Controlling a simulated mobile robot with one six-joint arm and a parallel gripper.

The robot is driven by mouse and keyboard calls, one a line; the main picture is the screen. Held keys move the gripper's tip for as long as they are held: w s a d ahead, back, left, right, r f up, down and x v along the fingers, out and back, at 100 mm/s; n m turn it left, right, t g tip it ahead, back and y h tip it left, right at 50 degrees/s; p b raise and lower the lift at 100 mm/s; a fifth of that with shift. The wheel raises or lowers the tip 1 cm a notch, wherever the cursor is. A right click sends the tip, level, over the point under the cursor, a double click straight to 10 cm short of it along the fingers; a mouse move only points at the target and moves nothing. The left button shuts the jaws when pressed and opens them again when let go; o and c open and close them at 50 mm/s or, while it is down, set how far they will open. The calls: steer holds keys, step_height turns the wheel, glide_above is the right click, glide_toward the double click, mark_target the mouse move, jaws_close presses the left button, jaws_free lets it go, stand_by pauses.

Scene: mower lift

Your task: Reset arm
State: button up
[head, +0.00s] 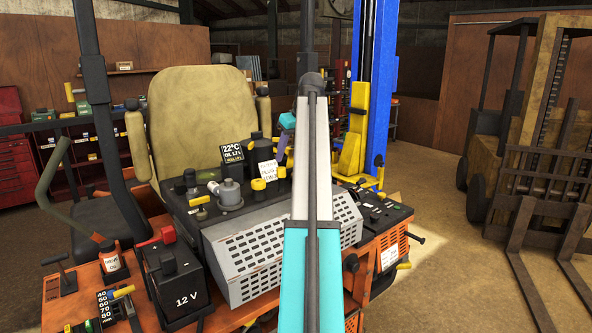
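My arm reaches up the middle of the head view, with a teal lower link and a pale upper link that ends in a dark joint. Just left of the pale link, a small teal part with greyish-purple pieces below it appears to be my gripper (283,142). It is small and partly behind my arm, so its fingers are not clear. It appears in front of or above the mower's console (255,205), near a white handwritten note (267,174). I see nothing clearly held. The arm hides part of the console.
The orange mower has a tan seat (197,118), a 12 V box (175,285), a perforated grey cover (255,262) and a green-grey lever (55,170). A blue lift post (381,85) stands behind. A forklift (530,120) is at right. Floor between is clear.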

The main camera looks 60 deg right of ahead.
steer(key=shift+s+d, duration=0.1)
steer(key=shift+s, duration=0.1)
stand_by(0.5)
steer(key=shift+s, duration=0.15)
steer(key=s+d, duration=0.2)
steer(key=s, duration=0.6)
steer(key=s+d, duration=0.3)
steer(key=s, duration=0.5)
stand_by(1.0)
steer(key=shift+s, duration=0.15)
stand_by(0.5)
